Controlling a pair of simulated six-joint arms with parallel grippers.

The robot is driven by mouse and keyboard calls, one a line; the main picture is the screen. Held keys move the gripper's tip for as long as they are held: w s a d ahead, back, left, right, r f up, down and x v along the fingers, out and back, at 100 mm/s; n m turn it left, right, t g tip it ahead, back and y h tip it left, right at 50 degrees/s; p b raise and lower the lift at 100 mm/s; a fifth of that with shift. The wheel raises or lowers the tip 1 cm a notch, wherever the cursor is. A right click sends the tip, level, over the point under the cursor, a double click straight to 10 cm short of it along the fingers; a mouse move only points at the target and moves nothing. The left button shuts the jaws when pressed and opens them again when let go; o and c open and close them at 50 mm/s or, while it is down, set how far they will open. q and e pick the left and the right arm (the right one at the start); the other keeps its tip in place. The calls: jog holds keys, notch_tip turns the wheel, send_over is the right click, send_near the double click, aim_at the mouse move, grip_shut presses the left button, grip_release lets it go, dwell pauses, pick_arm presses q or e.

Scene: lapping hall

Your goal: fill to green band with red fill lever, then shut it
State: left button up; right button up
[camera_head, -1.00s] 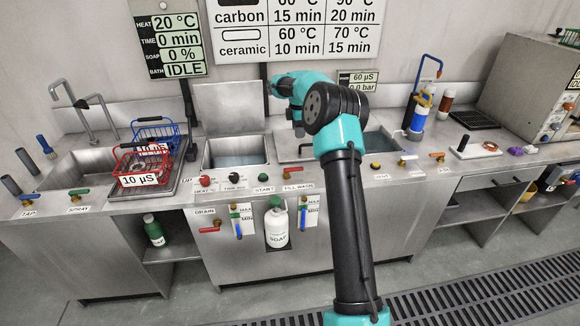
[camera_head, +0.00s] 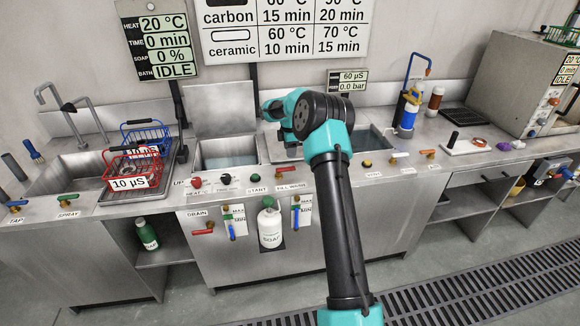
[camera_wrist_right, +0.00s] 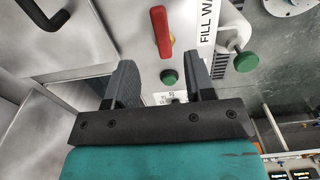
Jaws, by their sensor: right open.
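In the right wrist view a red lever (camera_wrist_right: 161,30) stands beside a label whose visible letters read "FILL WA". My right gripper (camera_wrist_right: 160,68) is open and empty, with the lever beyond its fingertips and apart from them. A green button (camera_wrist_right: 170,77) shows between the fingers. The "FILL WASH" label (camera_head: 292,187) lies left of my arm. The left basin (camera_head: 228,153) holds some liquid. Gauge cards (camera_head: 236,215) are on the front panel; the liquid level against a green band is unreadable.
A white soap bottle (camera_head: 270,226) hangs on the front panel. A red drain lever (camera_head: 203,232) is left of it. A red basket (camera_head: 132,168) and a blue basket (camera_head: 146,137) stand at the left. The display (camera_head: 166,41) reads bath IDLE.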

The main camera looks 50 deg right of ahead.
aim_at(290, 168)
notch_tip(290, 168, down, 9)
jog(key=shift+r, duration=0.2)
dwell(0.3)
grip_shut()
dwell(0.4)
